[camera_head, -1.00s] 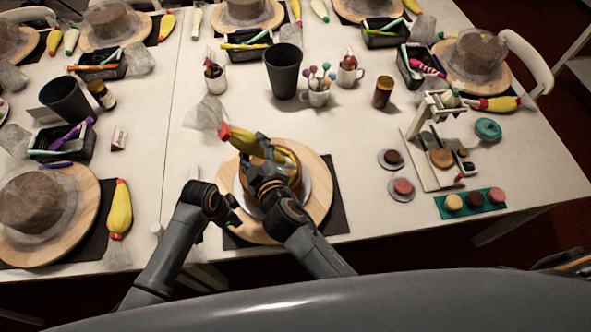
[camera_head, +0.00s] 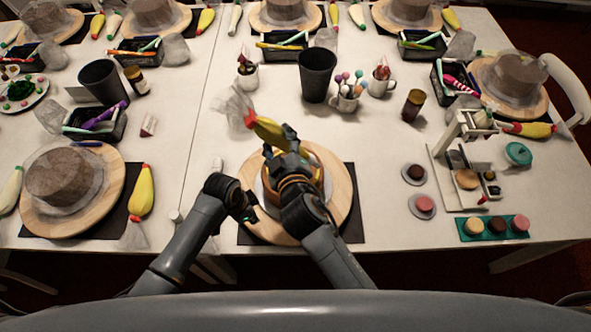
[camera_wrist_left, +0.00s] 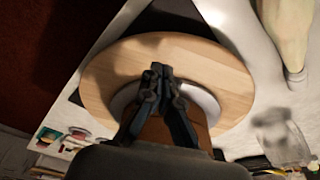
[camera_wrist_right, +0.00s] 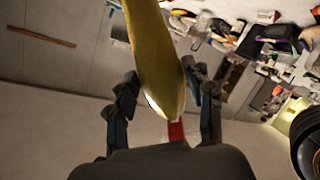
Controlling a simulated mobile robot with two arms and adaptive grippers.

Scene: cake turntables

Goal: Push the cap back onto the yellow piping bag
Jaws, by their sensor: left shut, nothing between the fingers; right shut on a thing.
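My right gripper (camera_head: 284,147) is shut on the yellow piping bag (camera_head: 266,129), holding it above the wooden turntable (camera_head: 340,197). The bag has a red collar (camera_head: 249,118) and a clear crumpled tail (camera_head: 234,104). In the right wrist view the yellow bag (camera_wrist_right: 150,45) lies between the fingers (camera_wrist_right: 165,92), with a red piece (camera_wrist_right: 176,131) behind its lower end. My left gripper (camera_head: 250,214) is shut and empty by the turntable's near left; its fingertips (camera_wrist_left: 162,69) meet in the left wrist view. I cannot make out a separate cap for certain.
A black cup (camera_head: 317,76) and a mug of coloured sticks (camera_head: 346,98) stand behind the turntable. Another yellow bag (camera_head: 141,189) lies to the left. A frame-like stand (camera_head: 438,165) and a macaron tray (camera_head: 463,235) are on the right.

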